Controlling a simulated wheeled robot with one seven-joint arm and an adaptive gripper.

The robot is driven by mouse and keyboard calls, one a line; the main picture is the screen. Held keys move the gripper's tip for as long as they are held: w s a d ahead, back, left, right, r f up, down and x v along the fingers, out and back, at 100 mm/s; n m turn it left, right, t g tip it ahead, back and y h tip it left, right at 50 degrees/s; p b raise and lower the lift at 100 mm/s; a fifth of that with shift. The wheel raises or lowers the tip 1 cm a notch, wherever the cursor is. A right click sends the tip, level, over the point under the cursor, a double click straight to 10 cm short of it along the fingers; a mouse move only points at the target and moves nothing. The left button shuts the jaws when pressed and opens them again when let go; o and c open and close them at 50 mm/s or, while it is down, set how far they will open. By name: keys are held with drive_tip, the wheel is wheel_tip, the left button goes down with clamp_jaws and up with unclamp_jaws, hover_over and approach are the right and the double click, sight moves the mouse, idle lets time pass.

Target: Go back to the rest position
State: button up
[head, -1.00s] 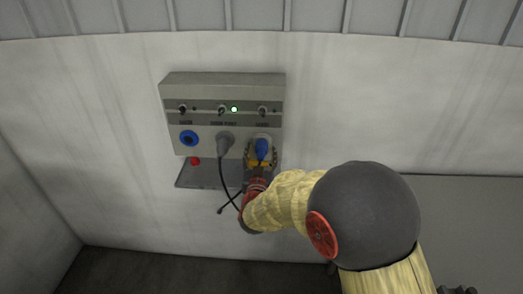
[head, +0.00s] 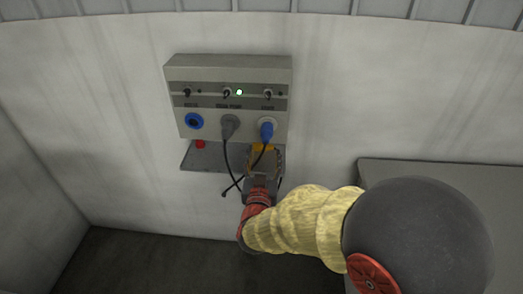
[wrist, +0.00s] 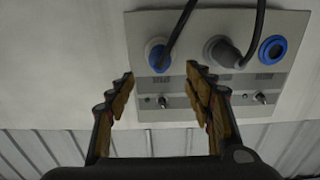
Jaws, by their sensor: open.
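My gripper (head: 264,158) is open and empty, just below the blue plug (head: 267,131) and apart from it in the head view. The blue plug sits in the right socket of the grey wall panel (head: 228,67), with a dark cord hanging from it. In the wrist view, my gripper's spread fingers (wrist: 160,72) show in front of the panel (wrist: 190,22), with the blue plug (wrist: 157,54) beyond the gap between the tips. Nothing is between the fingers.
A grey plug (head: 229,126) fills the middle socket, its cord hanging. The left blue socket (head: 194,121) is empty. A green light (head: 239,92) is lit. A small shelf (head: 215,160) below has a red thing (head: 200,144). A grey surface (head: 440,172) is at right.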

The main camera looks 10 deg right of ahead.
drive_tip(key=s+a+f+n+g+y, duration=0.25)
drive_tip(key=a+f+g+y, duration=0.25)
drive_tip(key=a+f, duration=0.5)
drive_tip(key=s+a+f+n+g+y, duration=0.1)
drive_tip(key=s+f+n+g+y, duration=0.3)
drive_tip(key=s, duration=0.6)
drive_tip(key=s+d+r+m+g+h, duration=0.1)
drive_tip(key=s+d+r+g, duration=0.1)
drive_tip(key=s+d+r, duration=0.35)
drive_tip(key=s+d+r+m+g+h, duration=0.1)
drive_tip(key=s+d+r+g, duration=0.15)
drive_tip(key=s, duration=0.65)
drive_tip(key=s+d+r+t+h, duration=0.1)
drive_tip(key=s+d+r+t, duration=0.1)
drive_tip(key=d+r, duration=0.4)
wheel_tip(320, 180, up, 3)
drive_tip(key=shift+s+d+r+m, duration=0.2)
drive_tip(key=shift+s+d+m, duration=0.05)
drive_tip(key=shift+s+m, duration=0.25)
